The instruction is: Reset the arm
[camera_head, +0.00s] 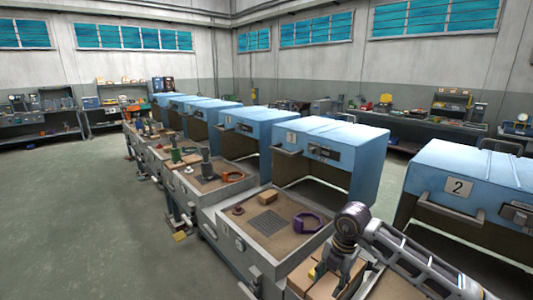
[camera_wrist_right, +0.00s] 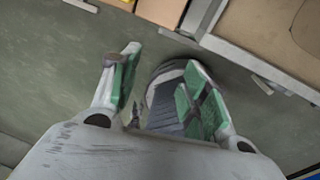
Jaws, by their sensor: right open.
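My right arm enters the head view from the lower right, and its dark joint stands over the near corner of the closest workstation. My right gripper (camera_wrist_right: 165,85) fills the middle of the wrist view. Its two green-padded fingers are apart, with nothing held between them. Below the fingers is the grey-green floor (camera_wrist_right: 60,55). A dark round-ended part with a grey ribbed face shows behind the right finger; I cannot tell what it is. My left arm and left gripper do not show.
Blue ovens (camera_head: 320,143) line the benches, one numbered 2 (camera_head: 458,187) at right. Open floor (camera_head: 90,220) is at left.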

